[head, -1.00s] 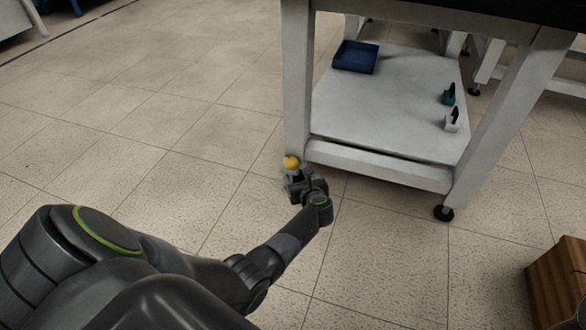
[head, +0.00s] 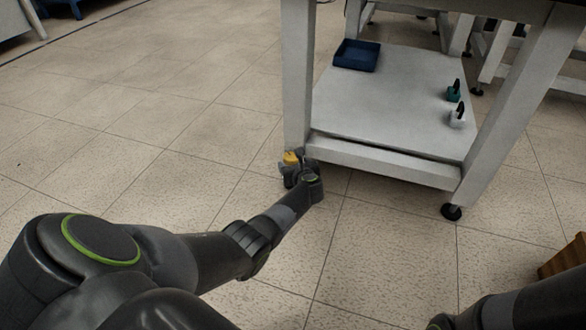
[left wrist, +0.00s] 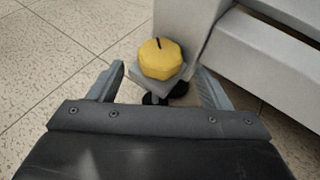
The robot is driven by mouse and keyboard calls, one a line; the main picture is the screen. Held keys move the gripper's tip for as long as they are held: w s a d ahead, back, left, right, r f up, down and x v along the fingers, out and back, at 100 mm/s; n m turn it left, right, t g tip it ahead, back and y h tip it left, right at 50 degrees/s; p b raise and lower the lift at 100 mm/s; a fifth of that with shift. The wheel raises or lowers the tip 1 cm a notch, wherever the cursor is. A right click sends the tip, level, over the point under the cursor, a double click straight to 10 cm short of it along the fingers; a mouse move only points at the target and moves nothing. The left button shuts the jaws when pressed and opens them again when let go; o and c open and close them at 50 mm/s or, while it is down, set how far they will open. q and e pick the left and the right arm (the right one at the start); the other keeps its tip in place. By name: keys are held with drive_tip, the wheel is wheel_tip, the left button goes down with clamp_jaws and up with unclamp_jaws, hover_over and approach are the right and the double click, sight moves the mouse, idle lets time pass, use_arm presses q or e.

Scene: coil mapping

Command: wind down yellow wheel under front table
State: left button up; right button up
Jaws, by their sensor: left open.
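The yellow wheel (head: 290,157) is at the foot of the near left leg of the front table (head: 385,163). In the left wrist view the yellow wheel (left wrist: 161,59) is a faceted knob with a dark slot on top, set on a grey bracket by the white leg, with a black foot below. My left gripper (head: 290,168) is open at the wheel. In the left wrist view its two fingers (left wrist: 160,83) stand on either side of the wheel and bracket, with gaps. In the head view the gripper partly hides the wheel. My right gripper is not clearly in view.
On the table's lower shelf (head: 395,110) are a blue tray (head: 357,55), a green item (head: 454,93) and a white item (head: 458,115) with dark tops. A wooden box (head: 565,258) stands at the right edge. The tiled floor in front is open.

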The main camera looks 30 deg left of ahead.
use_arm(q)
drive_tip(key=shift+b+x, duration=0.55)
drive_tip(key=shift+x, duration=0.5)
drive_tip(key=c, duration=1)
drive_tip(key=shift+o, duration=0.2)
